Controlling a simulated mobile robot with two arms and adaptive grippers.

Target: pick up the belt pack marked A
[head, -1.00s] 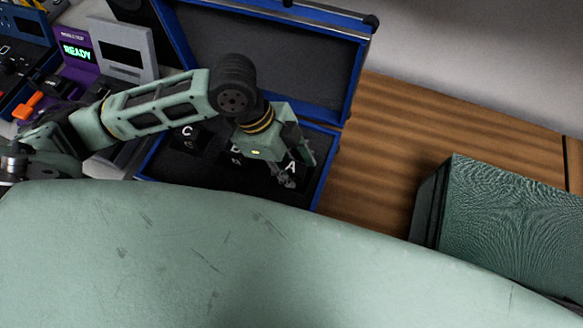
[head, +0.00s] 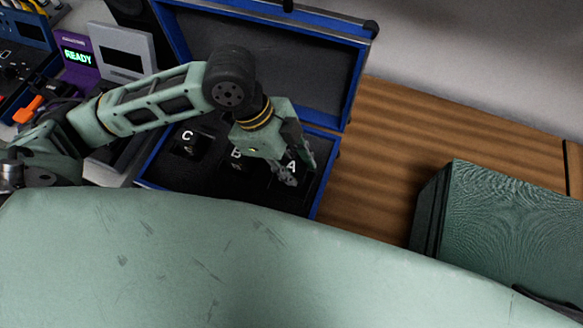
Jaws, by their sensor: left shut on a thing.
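The belt pack marked A (head: 292,167) is a black piece with a white letter, in the right part of the open blue case (head: 327,168). My left gripper (head: 297,170) reaches down over it from above and is shut on it. The gripper and wrist hide much of the pack, so I cannot tell whether it is clear of the case floor. The belt pack marked C (head: 187,137) sits at the left of the case. The belt pack marked B (head: 236,155) is between them, partly behind my wrist. My right gripper is not in view.
The case lid (head: 270,60) stands open behind my left arm. A purple device reading READY (head: 77,55) and a grey device (head: 122,50) stand at the left. A green box (head: 510,225) is at the right. Bare wooden surface (head: 375,150) lies between case and box.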

